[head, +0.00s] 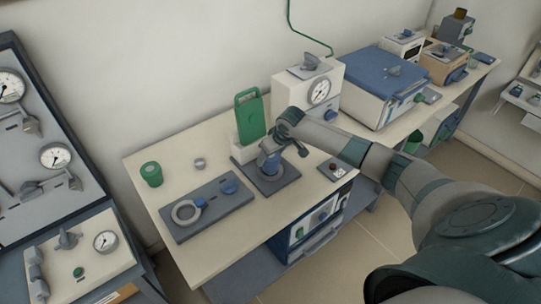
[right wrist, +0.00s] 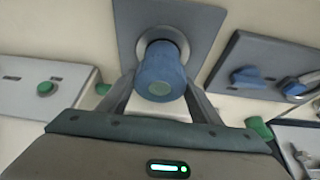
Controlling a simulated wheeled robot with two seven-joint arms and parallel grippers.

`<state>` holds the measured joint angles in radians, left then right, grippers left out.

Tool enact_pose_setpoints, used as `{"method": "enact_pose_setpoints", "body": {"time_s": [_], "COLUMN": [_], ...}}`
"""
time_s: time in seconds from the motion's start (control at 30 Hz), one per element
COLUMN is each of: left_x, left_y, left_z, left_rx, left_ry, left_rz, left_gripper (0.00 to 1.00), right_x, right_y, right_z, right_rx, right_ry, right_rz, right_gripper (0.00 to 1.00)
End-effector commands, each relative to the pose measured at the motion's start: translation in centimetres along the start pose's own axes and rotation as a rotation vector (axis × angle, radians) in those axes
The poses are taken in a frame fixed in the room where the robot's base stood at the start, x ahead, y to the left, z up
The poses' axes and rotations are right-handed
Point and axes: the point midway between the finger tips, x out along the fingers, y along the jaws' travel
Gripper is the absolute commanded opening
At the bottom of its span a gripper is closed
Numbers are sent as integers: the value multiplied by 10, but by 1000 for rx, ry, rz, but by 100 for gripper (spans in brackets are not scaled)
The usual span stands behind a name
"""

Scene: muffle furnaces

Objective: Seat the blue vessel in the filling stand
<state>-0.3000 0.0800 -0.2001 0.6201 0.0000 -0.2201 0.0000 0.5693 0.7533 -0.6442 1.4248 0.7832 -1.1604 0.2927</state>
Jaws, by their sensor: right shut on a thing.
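The blue vessel (head: 269,164) stands over a dark square plate (head: 283,180) on the pale bench. In the right wrist view, the blue vessel (right wrist: 160,75) is between my right fingers, with its greenish end toward the camera. A grey ring (right wrist: 181,40) surrounds its far end, on the dark plate (right wrist: 200,20). I cannot tell whether the vessel is fully down in the ring. My right gripper (head: 284,152) is shut on the vessel and partly hides it in the head view. My left gripper is not in view.
To the left lies a longer dark plate (head: 210,212) with a grey ring (head: 187,212) and a blue part (head: 228,186). A green upright panel (head: 249,116) and a gauge box (head: 318,88) stand behind. A green cup (head: 152,174) is at the left.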

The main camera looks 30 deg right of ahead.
Motion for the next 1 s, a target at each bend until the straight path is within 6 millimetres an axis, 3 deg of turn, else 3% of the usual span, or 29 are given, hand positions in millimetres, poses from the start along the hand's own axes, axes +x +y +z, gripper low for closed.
{"method": "enact_pose_setpoints", "body": {"time_s": [1.0], "left_x": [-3], "left_y": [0], "left_z": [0], "left_rx": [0], "left_ry": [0], "left_rz": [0], "left_gripper": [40], "right_x": [5], "right_y": [0], "right_z": [1], "right_rx": [0], "right_ry": [4], "right_rz": [0], "right_gripper": [21]}}
